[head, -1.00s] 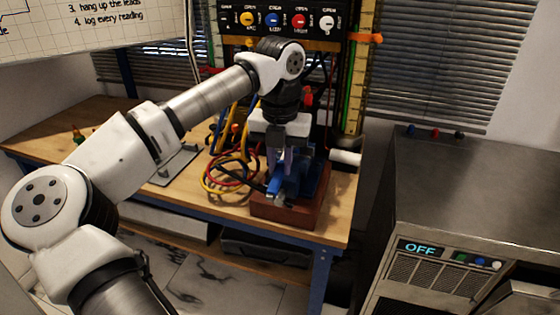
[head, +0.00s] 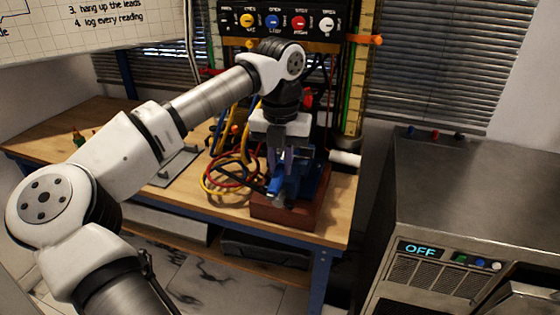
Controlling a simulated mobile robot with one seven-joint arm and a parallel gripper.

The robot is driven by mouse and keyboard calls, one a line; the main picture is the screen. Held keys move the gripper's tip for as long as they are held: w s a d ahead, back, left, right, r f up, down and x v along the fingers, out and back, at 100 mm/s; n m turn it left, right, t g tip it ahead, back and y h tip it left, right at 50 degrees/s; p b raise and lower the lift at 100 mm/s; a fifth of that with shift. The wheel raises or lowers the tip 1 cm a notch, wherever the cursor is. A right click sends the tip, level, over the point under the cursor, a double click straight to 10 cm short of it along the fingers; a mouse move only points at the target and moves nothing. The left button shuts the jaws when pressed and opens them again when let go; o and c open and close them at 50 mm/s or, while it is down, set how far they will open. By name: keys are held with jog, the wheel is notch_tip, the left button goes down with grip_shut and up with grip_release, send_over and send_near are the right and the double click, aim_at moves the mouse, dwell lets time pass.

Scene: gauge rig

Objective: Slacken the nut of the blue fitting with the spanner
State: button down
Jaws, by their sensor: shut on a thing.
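My gripper (head: 279,160) points down at the right part of the wooden bench, over a blue fitting (head: 308,182) on a red-brown block (head: 285,212). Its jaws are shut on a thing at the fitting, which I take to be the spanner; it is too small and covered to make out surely. A dark bar (head: 254,187) sticks out to the left of the jaws, and it may be the spanner's handle. The nut is hidden behind my gripper and the fitting's parts.
Yellow, red and blue hoses (head: 226,178) lie coiled left of the block. A panel with coloured knobs (head: 285,22) stands behind. A white roll (head: 345,158) lies at the bench's right edge. A steel cabinet (head: 460,190) reading OFF stands at the right, across a gap.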

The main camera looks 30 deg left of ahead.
jog(key=shift+w+a, duration=0.2)
jog(key=shift+w, duration=0.5)
jog(key=c, duration=1.8)
grip_release()
jog(key=shift+c, duration=0.2)
grip_shut()
